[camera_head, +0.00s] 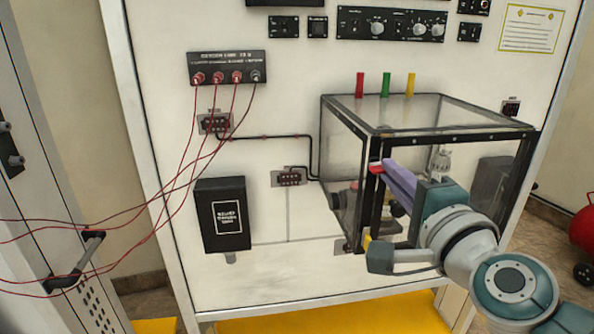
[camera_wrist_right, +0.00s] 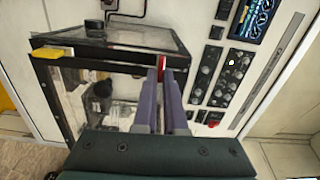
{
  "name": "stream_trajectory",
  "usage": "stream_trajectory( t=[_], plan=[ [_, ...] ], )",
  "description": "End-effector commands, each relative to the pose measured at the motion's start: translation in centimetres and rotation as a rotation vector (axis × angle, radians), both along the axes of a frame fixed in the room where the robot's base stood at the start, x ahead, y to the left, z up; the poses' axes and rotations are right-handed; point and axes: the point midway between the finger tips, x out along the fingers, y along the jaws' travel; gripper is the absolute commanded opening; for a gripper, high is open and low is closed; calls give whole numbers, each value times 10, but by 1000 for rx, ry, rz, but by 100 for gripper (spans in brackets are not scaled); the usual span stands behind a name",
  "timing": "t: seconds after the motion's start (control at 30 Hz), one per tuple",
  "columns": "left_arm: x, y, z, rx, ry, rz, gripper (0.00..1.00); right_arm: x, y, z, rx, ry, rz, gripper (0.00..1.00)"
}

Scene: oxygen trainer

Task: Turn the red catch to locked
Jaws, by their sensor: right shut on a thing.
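The red catch (camera_head: 375,168) is on the upper front frame of the clear box (camera_head: 480,133), near its left corner. My right gripper (camera_head: 384,166) reaches in from the lower right with its purple fingers at the catch. In the right wrist view the red catch (camera_wrist_right: 162,64) shows between the tips of the two fingers (camera_wrist_right: 161,74), which are shut on it. The fingers cover part of the catch, so I cannot tell whether it is at its locked position. My left gripper is not in view.
A yellow catch (camera_head: 367,243) is low on the same frame, and it also shows in the right wrist view (camera_wrist_right: 52,53). Red, green and yellow posts (camera_head: 385,84) stand on the box top. Red wires (camera_head: 185,170) hang at the left, above a black box (camera_head: 223,214).

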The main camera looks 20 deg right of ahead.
Motion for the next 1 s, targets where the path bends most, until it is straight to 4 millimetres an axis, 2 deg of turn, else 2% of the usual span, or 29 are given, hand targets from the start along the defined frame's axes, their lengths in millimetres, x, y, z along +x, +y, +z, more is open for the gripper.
stream_trajectory(
  t=[0.67,0.7,0.93,1.0],
  plan=[
    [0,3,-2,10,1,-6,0,0,0,-1,62,-14,-1,0],
    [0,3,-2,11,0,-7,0,0,0,-1,61,-14,-1,11],
    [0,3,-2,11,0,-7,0,0,0,-1,60,-14,0,37],
    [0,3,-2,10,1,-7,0,0,0,-1,60,-14,0,39]
  ],
)
